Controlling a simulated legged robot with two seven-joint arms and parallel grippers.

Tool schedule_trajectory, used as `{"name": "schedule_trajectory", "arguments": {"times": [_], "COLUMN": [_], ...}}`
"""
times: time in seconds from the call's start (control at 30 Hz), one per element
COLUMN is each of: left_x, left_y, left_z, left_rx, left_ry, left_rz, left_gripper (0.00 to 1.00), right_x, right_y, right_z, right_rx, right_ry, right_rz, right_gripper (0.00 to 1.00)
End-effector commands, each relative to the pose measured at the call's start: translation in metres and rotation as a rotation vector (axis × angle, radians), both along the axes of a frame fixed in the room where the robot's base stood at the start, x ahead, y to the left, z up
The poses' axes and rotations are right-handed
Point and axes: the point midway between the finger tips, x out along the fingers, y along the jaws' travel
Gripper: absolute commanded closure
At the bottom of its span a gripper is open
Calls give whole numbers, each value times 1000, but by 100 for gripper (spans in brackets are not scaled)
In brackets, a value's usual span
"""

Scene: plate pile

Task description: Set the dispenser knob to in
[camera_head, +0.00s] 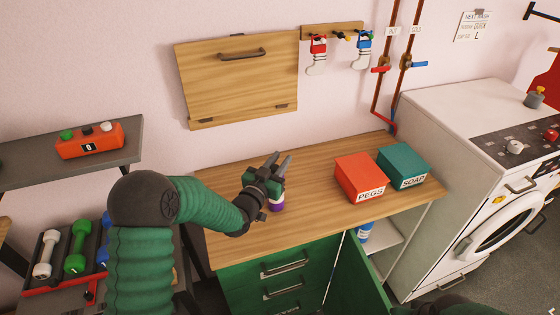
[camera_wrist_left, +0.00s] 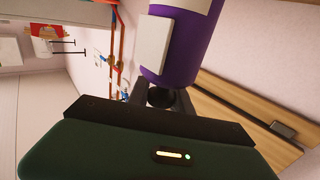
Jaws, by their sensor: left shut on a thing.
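My left gripper (camera_head: 279,160) is over the wooden counter, its fingers pointing up and right. It is shut on a purple container. The container (camera_head: 276,204) shows just below the gripper and is partly hidden by it. In the left wrist view the purple container (camera_wrist_left: 183,50) is large, with a white block on its side and a dark round part at its near end, between the fingers. The washing machine (camera_head: 430,115) stands at the right, with a white knob (camera_head: 515,147) and a drawer handle (camera_head: 521,185) on its front. No label reading "in" is legible.
A red PEGS box (camera_head: 360,172) and a teal SOAP box (camera_head: 403,160) stand on the counter (camera_head: 318,205). A wooden flap (camera_head: 237,85) is on the wall. Red-brown pipes with valves rise beside the washer. A green cabinet door (camera_head: 362,283) stands open below.

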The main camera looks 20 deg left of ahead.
Motion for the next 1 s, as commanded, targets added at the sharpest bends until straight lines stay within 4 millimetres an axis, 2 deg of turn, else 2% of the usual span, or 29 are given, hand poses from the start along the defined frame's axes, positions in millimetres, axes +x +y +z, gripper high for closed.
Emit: {"name": "schedule_trajectory", "arguments": {"times": [0.07,0.1,0.23,0.5,0.63,0.77,1.0], "left_x": [-2,-2,-2,-2,-12,-41,-111], "left_y": [1,1,1,1,3,10,25], "left_z": [-7,-7,-5,-3,-4,-4,-6], "left_rx": [0,0,0,0,1,1,-1], "left_ry": [16,17,14,8,9,9,12], "left_rz": [1,1,1,1,1,3,4], "left_gripper": [100,69,53,53,53,53,53], "right_x": [0,0,0,0,0,0,0], "right_y": [0,0,0,0,0,0,0], "right_z": [0,0,0,0,-1,-5,-12], "right_rx": [0,0,0,0,0,0,0], "right_ry": [-1,-1,-1,0,0,0,0], "right_rz": [0,0,0,0,0,0,0], "right_gripper": [53,53,53,53,53,53,53]}}
